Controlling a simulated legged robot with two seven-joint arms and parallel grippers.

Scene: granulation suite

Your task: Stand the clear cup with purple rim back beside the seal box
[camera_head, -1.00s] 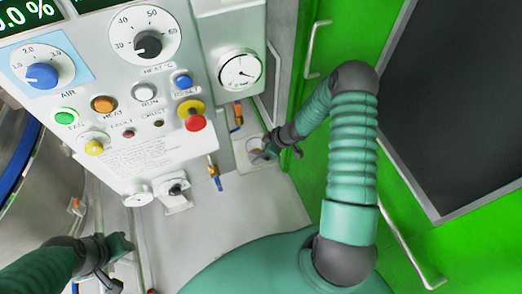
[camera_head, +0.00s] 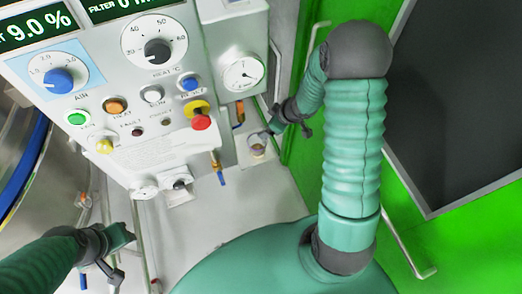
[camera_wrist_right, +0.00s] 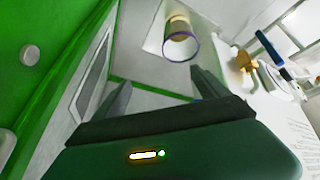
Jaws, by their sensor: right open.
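The clear cup with purple rim (camera_head: 257,149) stands, apparently upright, on a pale plate on the floor by the green wall. In the right wrist view the cup (camera_wrist_right: 181,46) shows its purple rim and a tan patch, beyond the fingertips. My right gripper (camera_head: 268,131) is just above and beside the cup. In the right wrist view its fingers (camera_wrist_right: 164,92) are apart with nothing between them. My left gripper (camera_head: 127,237) is at lower left, away from the cup; its jaw opening is unclear. I cannot identify the seal box for certain.
A control panel (camera_head: 130,165) with knobs and buttons stands left of the cup. A gauge box (camera_head: 233,45) is above it, with a blue-handled valve (camera_head: 220,172) nearby. A green wall (camera_head: 300,160) borders the right. The pale floor in front is clear.

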